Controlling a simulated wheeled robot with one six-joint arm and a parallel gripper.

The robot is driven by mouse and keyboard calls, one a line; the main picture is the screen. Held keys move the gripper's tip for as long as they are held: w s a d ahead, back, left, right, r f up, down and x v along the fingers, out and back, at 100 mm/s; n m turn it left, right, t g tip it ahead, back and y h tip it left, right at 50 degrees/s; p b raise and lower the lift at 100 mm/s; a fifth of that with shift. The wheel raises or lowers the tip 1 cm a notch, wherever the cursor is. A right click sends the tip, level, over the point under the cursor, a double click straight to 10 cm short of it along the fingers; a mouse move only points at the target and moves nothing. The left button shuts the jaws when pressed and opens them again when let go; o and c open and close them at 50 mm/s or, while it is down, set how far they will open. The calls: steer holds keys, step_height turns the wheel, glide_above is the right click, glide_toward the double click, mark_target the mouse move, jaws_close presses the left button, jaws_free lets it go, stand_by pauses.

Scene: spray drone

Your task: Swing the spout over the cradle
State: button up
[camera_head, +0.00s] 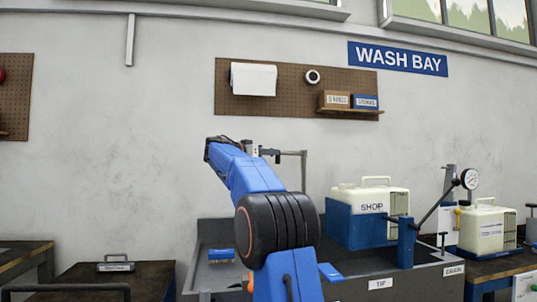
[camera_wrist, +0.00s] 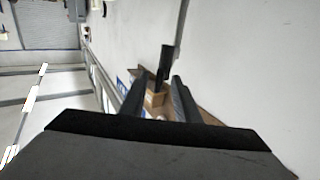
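A thin grey pipe (camera_head: 292,153), which looks like the spout, runs level above the sink to an upright post (camera_head: 303,175). A short black piece shows at its left end, beside the end of my blue arm. In the wrist view my gripper (camera_wrist: 160,76) has its two dark fingers apart. A black bar-like piece (camera_wrist: 167,60), perhaps the spout's handle, shows between and beyond the fingertips; I see no contact. In the head view a white tank marked SHOP (camera_head: 371,207) sits in a blue holder (camera_head: 352,232), possibly the cradle.
The grey sink unit (camera_head: 420,281) stands against the wall. A blue block (camera_head: 405,241) with a black lever stands at its right. A second white tank (camera_head: 489,228) and a gauge (camera_head: 469,179) are farther right. A pegboard (camera_head: 298,103) hangs above. A dark bench (camera_head: 110,279) is at left.

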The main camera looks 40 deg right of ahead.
jaws_close()
steer(key=shift+s, duration=0.15)
